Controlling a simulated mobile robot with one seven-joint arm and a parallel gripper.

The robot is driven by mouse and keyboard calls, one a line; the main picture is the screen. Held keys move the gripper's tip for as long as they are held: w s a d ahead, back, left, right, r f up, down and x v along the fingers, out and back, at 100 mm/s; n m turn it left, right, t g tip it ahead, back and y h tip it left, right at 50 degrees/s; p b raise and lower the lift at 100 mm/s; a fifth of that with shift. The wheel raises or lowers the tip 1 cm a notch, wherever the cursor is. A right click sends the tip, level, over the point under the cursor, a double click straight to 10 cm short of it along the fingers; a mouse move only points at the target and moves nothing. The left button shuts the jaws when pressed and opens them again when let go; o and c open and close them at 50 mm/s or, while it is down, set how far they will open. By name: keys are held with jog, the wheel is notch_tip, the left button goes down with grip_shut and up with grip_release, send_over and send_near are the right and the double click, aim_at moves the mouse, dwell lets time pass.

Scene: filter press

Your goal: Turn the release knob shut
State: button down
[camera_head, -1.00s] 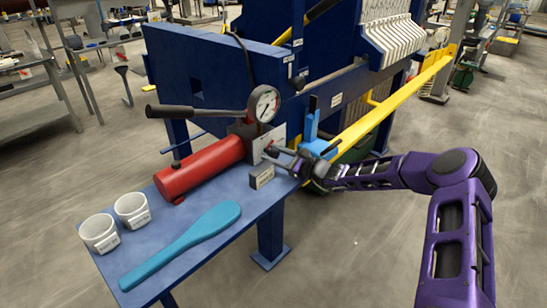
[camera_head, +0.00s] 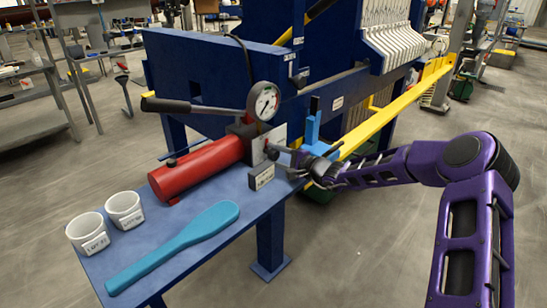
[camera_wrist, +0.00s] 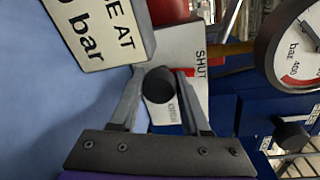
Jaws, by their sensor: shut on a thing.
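The release knob (camera_wrist: 160,85) is a round black knob in front of a white plate (camera_wrist: 182,48) in the wrist view. The plate is marked SHUT on one side, with a second, partly hidden word near the knob. My gripper (camera_wrist: 162,92) has one finger on each side of the knob and is shut on it. In the head view my gripper (camera_head: 284,160) reaches in from the right to the plate at the end of the red cylinder (camera_head: 198,167). The knob is mostly hidden there by my gripper.
A pressure gauge (camera_head: 264,101) stands above the plate, with a black-gripped lever (camera_head: 180,106) to its left. A small label block (camera_head: 261,177) sits close to my gripper. A teal paddle (camera_head: 175,246) and two white cups (camera_head: 88,232) lie further left on the blue bench.

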jog(key=shift+f+n, duration=0.1)
jog(key=shift+n, duration=0.6)
jog(key=c, duration=0.7)
grip_release()
jog(key=p+v, duration=0.1)
jog(key=v, duration=1.6)
jog(key=shift+s+d, duration=0.15)
jog(key=shift+s, duration=0.1)
jog(key=shift+n, duration=0.3)
